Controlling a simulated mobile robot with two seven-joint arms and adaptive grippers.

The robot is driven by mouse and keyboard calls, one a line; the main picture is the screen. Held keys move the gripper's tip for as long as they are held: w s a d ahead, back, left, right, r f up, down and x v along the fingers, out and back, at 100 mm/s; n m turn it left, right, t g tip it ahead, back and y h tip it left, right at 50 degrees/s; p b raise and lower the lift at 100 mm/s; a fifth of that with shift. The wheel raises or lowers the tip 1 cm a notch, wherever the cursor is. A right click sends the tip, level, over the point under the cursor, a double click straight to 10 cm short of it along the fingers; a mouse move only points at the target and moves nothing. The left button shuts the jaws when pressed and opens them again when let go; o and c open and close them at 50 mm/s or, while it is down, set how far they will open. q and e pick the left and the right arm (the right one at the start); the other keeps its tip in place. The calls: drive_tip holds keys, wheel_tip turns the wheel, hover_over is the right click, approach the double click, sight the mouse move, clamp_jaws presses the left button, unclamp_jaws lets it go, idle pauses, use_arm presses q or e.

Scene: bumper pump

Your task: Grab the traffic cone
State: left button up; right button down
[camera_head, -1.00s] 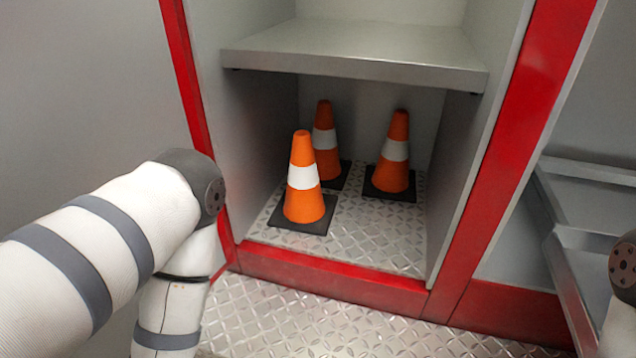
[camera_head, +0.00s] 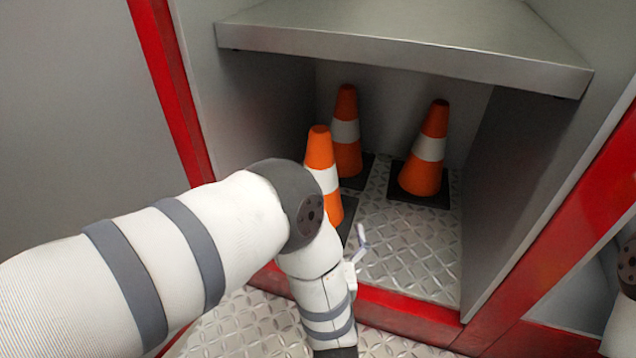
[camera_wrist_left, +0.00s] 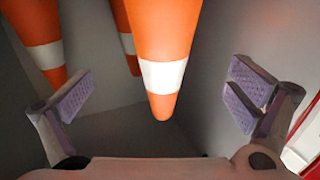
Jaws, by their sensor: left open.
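Three orange traffic cones with white bands and black bases stand upright in the lower bay. The front left cone (camera_head: 321,164) is partly hidden by my left arm. The others stand at the back left (camera_head: 346,130) and right (camera_head: 428,150). In the left wrist view, the cones appear upside down. One cone (camera_wrist_left: 162,75), apparently the front left one, lies in line with the gap between the fingers of my left gripper (camera_wrist_left: 162,98). The gripper is open and empty. In the head view, only a small finger part shows near the bay's front edge. My right gripper is out of view.
A grey metal shelf (camera_head: 400,45) hangs above the cones. Grey side walls and a red frame (camera_head: 410,312) with a low front sill bound the bay. The diamond-plate floor (camera_head: 415,255) right of the front cone is clear.

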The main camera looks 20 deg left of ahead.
use_arm(q)
drive_tip(key=b+x, duration=0.1)
drive_tip(key=x, duration=1.1)
drive_tip(key=shift+w+a+r, duration=0.15)
drive_tip(key=shift+w+a, duration=0.05)
drive_tip(key=shift+a, duration=0.05)
drive_tip(key=c, duration=1.9)
drive_tip(key=shift+r, duration=0.15)
drive_tip(key=shift+c, duration=0.6)
